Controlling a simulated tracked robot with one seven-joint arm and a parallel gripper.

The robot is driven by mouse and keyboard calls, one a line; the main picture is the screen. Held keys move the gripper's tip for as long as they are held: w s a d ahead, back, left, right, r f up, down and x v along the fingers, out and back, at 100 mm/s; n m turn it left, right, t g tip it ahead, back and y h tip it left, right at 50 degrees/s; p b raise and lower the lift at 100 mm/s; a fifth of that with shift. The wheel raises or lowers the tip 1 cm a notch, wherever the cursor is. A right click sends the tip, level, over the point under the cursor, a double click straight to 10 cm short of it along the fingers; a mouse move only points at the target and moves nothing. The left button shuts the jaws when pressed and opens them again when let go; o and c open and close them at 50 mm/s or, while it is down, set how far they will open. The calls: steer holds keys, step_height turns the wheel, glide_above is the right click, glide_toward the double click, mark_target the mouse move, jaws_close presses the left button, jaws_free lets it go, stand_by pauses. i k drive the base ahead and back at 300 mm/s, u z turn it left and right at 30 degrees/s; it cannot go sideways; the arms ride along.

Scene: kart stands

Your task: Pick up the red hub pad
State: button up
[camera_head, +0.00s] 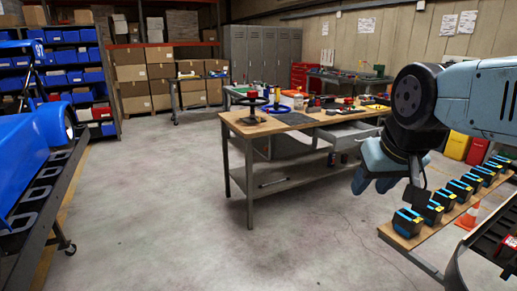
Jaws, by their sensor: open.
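I cannot make out the red hub pad for certain. Several small red items lie among the clutter on the wooden workbench (262,127), too small to tell apart. A dark steering wheel (249,118) stands at the bench's near left, and a blue ring-shaped part (277,107) lies behind it. My gripper (374,184) is open and hangs at the right, in front of the bench's right end and left of a row of battery packs. I see nothing between its fingers. My arm hides part of the bench's right side and what lies behind it.
Several black and blue battery packs (407,222) stand on a wooden-topped bench (398,240) at right. A blue kart (25,155) rests on a wheeled stand (45,200) at left. The middle floor is clear.

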mark_target(253, 94)
steer(key=z, duration=0.1)
steer(key=i, duration=2)
steer(key=z, duration=0.1)
